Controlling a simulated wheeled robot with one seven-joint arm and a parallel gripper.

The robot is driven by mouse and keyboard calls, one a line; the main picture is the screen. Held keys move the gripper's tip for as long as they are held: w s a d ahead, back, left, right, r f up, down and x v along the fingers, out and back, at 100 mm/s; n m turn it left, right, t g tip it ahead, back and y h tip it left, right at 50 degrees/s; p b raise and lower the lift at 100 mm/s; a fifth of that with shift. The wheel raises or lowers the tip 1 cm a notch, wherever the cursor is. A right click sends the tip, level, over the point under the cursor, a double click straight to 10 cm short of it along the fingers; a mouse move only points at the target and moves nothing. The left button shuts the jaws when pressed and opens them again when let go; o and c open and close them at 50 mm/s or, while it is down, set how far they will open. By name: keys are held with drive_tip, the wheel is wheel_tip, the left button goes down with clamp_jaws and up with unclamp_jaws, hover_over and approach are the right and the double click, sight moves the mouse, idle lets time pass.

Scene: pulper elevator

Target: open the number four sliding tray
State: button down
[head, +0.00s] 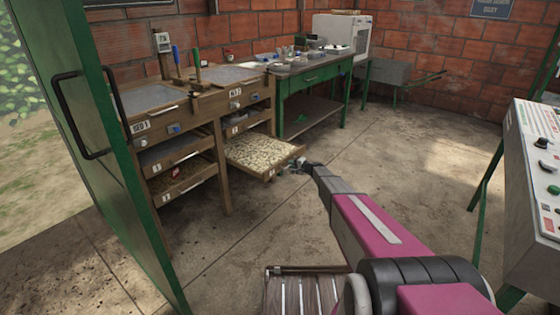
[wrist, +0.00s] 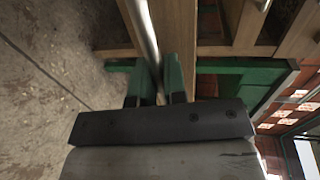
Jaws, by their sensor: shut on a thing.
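The number four sliding tray (head: 285,161) is a wooden tray of pale beans, with a 4 label on its front. It stands well out from the right half of the wooden bench in the head view. My gripper (head: 299,167) is at the tray's front, on its right part. In the wrist view, the fingers of my gripper (wrist: 160,84) are shut on a round metal bar, the tray handle (wrist: 145,38). The fingers hide part of the bar, and the contact is small in the head view.
Other trays (head: 184,178) sit in the left half of the bench (head: 222,170). A green door (head: 118,170) stands at left, a green table (head: 310,79) behind, and a control panel (head: 536,160) at right. The concrete floor between is mostly clear.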

drive_tip(key=f+v, duration=0.1)
drive_tip(key=v, duration=0.5)
drive_tip(key=shift+d, duration=0.2)
drive_tip(key=shift+s, duration=0.1)
drive_tip(key=c, duration=1.2)
unclamp_jaws()
drive_tip(key=v, duration=1)
drive_tip(key=shift+s+d, duration=0.25)
drive_tip(key=shift+d, duration=0.1)
